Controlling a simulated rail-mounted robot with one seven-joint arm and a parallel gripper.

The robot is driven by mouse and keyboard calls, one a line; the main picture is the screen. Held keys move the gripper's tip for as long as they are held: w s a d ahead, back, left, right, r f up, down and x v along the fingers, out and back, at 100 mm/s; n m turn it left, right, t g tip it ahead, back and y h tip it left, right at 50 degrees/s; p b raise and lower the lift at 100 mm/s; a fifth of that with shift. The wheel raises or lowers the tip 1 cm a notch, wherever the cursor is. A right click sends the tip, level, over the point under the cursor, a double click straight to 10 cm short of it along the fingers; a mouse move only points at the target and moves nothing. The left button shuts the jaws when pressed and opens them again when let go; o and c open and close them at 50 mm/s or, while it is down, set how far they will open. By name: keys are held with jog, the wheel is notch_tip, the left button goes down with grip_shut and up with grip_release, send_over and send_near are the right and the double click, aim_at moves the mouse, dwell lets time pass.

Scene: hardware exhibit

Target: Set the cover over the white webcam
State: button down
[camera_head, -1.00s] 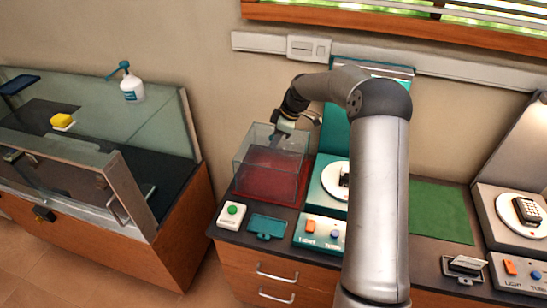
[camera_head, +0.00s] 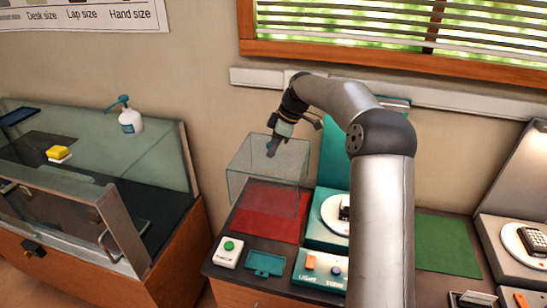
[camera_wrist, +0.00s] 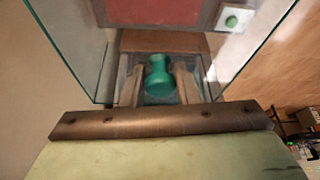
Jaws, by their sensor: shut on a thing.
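The cover is a clear, open-bottomed box (camera_head: 240,183) with a green knob on top. My gripper (camera_head: 271,148) is shut on the knob (camera_wrist: 158,82), which sits between the fingers in the wrist view. The cover hangs roughly level above the red mat (camera_head: 262,222), apart from it. I cannot make out a white webcam for certain. A small black-and-white object (camera_head: 344,211) sits on a white disc of the teal stand (camera_head: 318,233), partly hidden by my arm.
A white box with a green button (camera_head: 229,252) and a teal plate (camera_head: 264,264) lie in front of the mat. A green mat (camera_head: 446,243) and a grey stand with a keypad device (camera_head: 535,239) are at right. A glass-walled case (camera_head: 160,165) stands at left.

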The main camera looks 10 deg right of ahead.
notch_tip(320, 180, up, 11)
jog(key=p, duration=0.7)
dwell(0.3)
